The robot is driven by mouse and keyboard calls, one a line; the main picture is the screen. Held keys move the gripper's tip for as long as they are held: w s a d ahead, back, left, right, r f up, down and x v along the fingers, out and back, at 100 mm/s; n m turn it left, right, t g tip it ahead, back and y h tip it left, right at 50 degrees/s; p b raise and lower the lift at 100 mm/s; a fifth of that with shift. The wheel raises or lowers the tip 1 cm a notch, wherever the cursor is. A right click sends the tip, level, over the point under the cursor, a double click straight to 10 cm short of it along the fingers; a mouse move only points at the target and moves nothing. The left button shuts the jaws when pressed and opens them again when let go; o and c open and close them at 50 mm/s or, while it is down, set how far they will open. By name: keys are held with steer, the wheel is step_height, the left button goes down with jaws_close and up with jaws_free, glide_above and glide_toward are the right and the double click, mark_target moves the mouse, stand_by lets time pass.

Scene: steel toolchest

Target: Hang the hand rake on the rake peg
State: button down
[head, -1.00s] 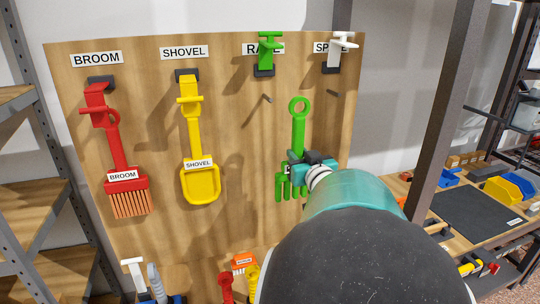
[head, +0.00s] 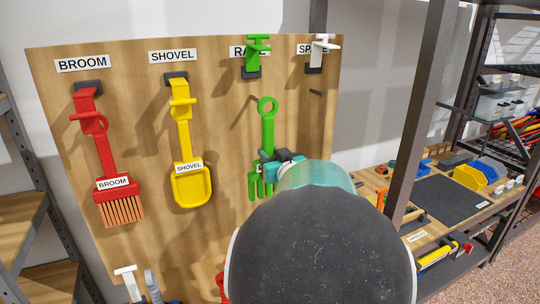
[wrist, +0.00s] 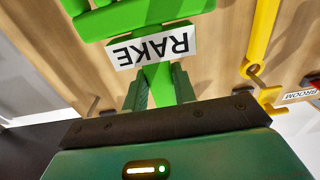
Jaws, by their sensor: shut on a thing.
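The green hand rake (head: 268,130) is upright in front of the board, its ring at the top and its tines downward. My gripper (wrist: 160,85) is shut on the rake's handle, just by its RAKE label (wrist: 152,50). In the head view my arm hides part of the tines. The green rake peg (head: 256,52) sticks out from a dark mount near the board's top, partly covering the RAKE sign. The rake's ring is below the peg and slightly right of it, apart from it in the picture. Its depth from the board is hard to tell.
The red broom (head: 106,155) and yellow shovel (head: 186,150) hang to the left. The white spade peg (head: 318,50) is empty at the right. A dark upright post (head: 415,110) and a workbench with bins stand further right.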

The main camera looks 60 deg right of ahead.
steer(key=shift+s+d, duration=0.3)
steer(key=shift+s, duration=0.15)
steer(key=shift+w+a, duration=0.15)
steer(key=shift+w, duration=0.25)
steer(key=shift+d, duration=0.4)
steer(key=shift+w+d+f, duration=0.1)
steer(key=shift+w+d, duration=0.05)
steer(key=shift+w, duration=0.4)
steer(key=shift+d, duration=0.2)
steer(key=shift+w+d, duration=0.15)
steer(key=shift+w, duration=0.4)
steer(key=shift+f+x, duration=0.15)
steer(key=shift+x, duration=1.75)
steer(key=shift+f+x, duration=0.1)
steer(key=shift+x, duration=1.8)
steer(key=shift+w+d+f, duration=0.3)
steer(key=shift+w+f, duration=0.05)
steer(key=shift+w, duration=0.1)
